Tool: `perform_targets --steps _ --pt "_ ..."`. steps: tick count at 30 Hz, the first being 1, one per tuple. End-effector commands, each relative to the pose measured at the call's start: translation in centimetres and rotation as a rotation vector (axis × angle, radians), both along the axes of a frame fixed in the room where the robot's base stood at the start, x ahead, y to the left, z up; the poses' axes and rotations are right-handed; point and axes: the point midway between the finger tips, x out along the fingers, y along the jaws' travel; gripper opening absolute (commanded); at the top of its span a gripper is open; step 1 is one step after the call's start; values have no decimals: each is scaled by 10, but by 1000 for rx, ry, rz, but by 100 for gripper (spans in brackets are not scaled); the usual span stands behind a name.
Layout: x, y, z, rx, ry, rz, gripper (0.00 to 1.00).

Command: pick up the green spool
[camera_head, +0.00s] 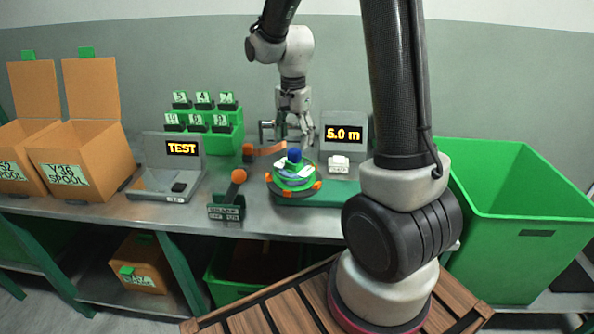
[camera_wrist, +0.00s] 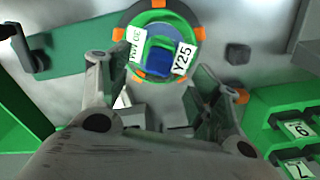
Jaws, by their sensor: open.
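In the wrist view the spool (camera_wrist: 160,42) shows from above, with labels "Y25" and "MM". My gripper (camera_head: 293,120) hangs above and slightly behind the spool in the head view. In the wrist view my gripper (camera_wrist: 150,80) has its fingers spread apart, with nothing between them. The fingers appear apart from the spool.
A display reading "5.0 m" (camera_head: 343,134) stands behind the spool, and a "TEST" device (camera_head: 168,165) stands left. A green rack (camera_head: 215,125) with numbered tags is at the back. Orange boxes (camera_head: 75,150) stand far left; a large green bin (camera_head: 520,225) is right.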

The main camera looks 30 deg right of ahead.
Motion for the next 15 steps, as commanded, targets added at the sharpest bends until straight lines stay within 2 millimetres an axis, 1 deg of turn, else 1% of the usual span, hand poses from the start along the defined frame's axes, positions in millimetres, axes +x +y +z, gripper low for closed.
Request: perform_targets --steps 8,15 --pt "-2 0 -30 0 4 -14 63" --pt "-2 1 -67 -1 5 -13 63"
